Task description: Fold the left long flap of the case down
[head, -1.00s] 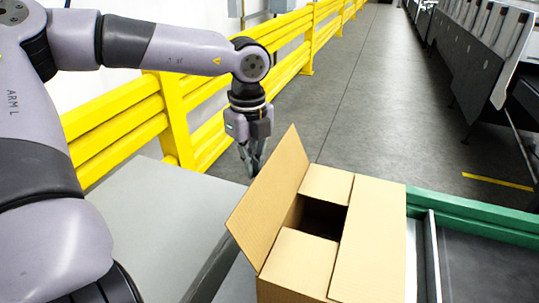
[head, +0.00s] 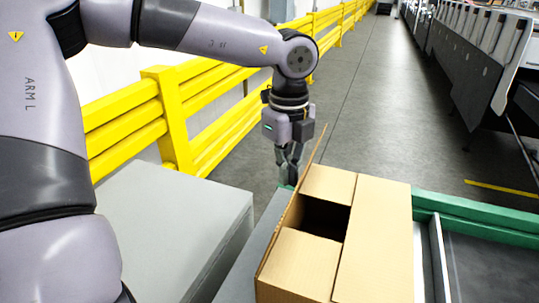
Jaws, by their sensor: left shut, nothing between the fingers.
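The case (head: 375,245) is an open-topped brown cardboard box at the lower middle of the head view. Its right long flap and both short flaps lie folded down, with a dark gap (head: 324,219) between the short flaps. The left long flap (head: 293,213) stands close to upright and shows nearly edge-on. My left gripper (head: 288,178) points down, shut and empty, at the left flap's outer side near its far end. I cannot tell whether the fingers touch the flap. My right gripper is not in view.
A grey block-like surface (head: 165,215) lies left of the case, with a gap before it. A green-edged conveyor (head: 470,207) runs to the right. Yellow guard rails (head: 168,120) stand behind my left arm. Machinery (head: 475,60) lines the far right.

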